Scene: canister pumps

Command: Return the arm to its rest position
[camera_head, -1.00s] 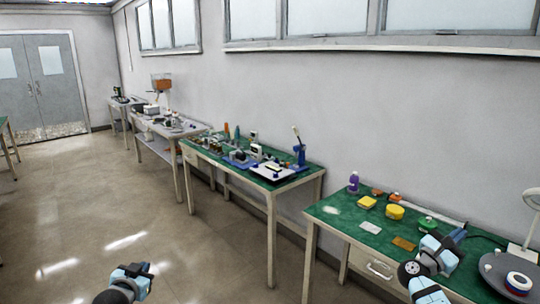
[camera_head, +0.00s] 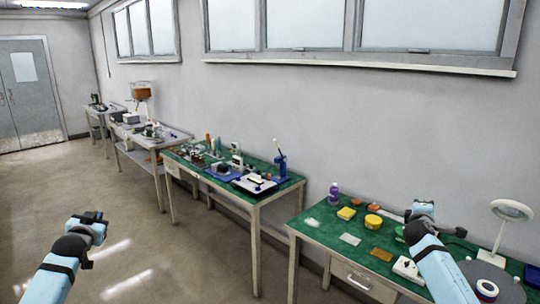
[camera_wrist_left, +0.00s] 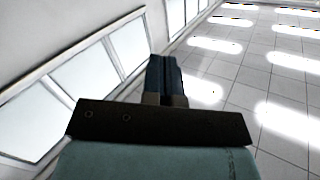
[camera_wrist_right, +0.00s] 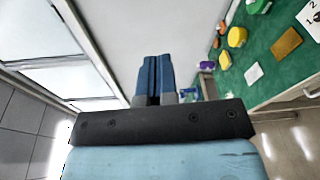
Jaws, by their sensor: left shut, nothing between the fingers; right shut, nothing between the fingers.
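My left arm comes in at the lower left of the head view, with the left gripper (camera_head: 99,226) at its end over bare floor. In the left wrist view its two dark blue fingers (camera_wrist_left: 166,78) are together with nothing between them. My right arm rises from the bottom right of the head view, in front of the nearest green table (camera_head: 320,236). The right fingers are hard to make out there. In the right wrist view the right gripper (camera_wrist_right: 154,78) has its blue fingers together and empty, and the table's green top lies to their right.
A second green table (camera_head: 275,197) stands farther left by the wall. The floor at left is open.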

